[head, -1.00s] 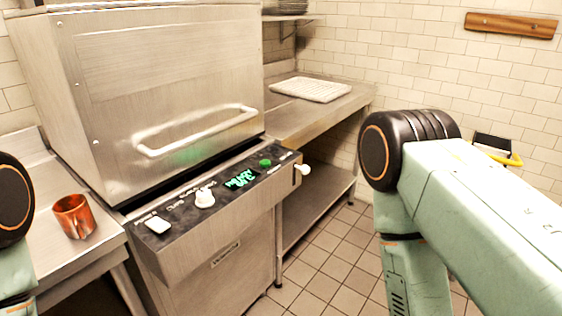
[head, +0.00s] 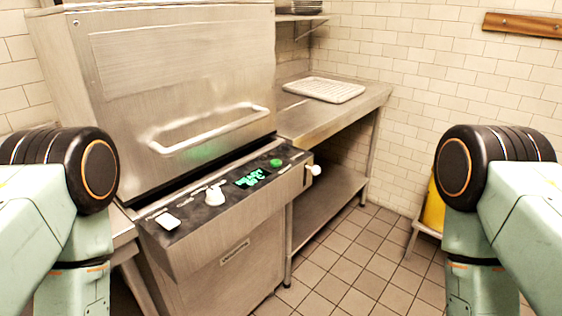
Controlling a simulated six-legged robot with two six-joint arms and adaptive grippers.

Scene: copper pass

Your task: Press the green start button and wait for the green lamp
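The green start button (head: 276,163) sits near the right end of the dark control panel (head: 231,191) on the front of a steel dishwasher (head: 180,75). A small display (head: 249,178) with green characters glows to the left of the button. A white knob (head: 215,195) and a white rocker switch (head: 167,221) are farther left on the panel. The dishwasher hood is down, and a faint green glow shows on it below the handle (head: 210,130). I cannot make out a separate lamp. Both my arms show at the sides, apart from the panel; neither gripper is visible.
A steel side table (head: 330,113) with a pale rack (head: 324,89) stands to the right of the dishwasher. A white knob (head: 314,170) sticks out at the panel's right end. A yellow object (head: 433,207) is partly hidden behind my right arm. The tiled floor (head: 345,255) is clear.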

